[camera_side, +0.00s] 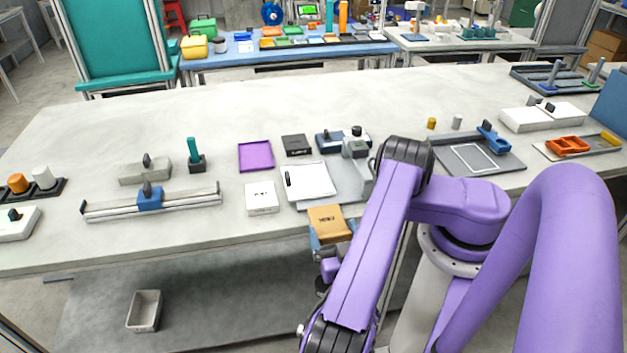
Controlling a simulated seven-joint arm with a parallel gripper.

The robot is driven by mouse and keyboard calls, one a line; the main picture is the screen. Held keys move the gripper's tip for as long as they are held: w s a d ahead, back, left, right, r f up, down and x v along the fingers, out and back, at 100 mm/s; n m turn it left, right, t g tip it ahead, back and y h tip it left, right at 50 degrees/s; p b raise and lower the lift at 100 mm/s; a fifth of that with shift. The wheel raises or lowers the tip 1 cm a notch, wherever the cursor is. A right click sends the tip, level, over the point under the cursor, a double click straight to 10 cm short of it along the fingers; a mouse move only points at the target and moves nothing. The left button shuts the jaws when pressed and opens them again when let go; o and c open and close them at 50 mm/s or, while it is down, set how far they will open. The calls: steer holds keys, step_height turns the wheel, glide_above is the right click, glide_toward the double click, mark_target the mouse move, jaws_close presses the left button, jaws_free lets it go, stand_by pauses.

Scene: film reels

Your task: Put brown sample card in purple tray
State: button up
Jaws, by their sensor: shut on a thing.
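The brown sample card (328,223) is an orange-brown square with dark print on its face. My gripper (318,242) is shut on it and holds it at the table's front edge, below the grey board. The fingers show only in part under the card, and my purple arm covers the area to the right. The purple tray (256,156) lies flat on the table, up and to the left of the card. It is a shallow square and looks empty. My gripper is apart from it.
A white printed box (262,198) stands between the card and the tray. A white sheet with a black pen (308,180) lies on the grey board (345,178). A black box (297,145) is right of the tray. A rail with a blue slider (150,199) lies left.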

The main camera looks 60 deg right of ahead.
mark_target(317, 191)
steer(key=x, duration=1.7)
steer(key=shift+f, duration=0.1)
steer(key=shift+w+d+f, duration=0.1)
steer(key=shift+w+d, duration=0.15)
steer(key=shift+f, duration=0.15)
steer(key=o, duration=0.8)
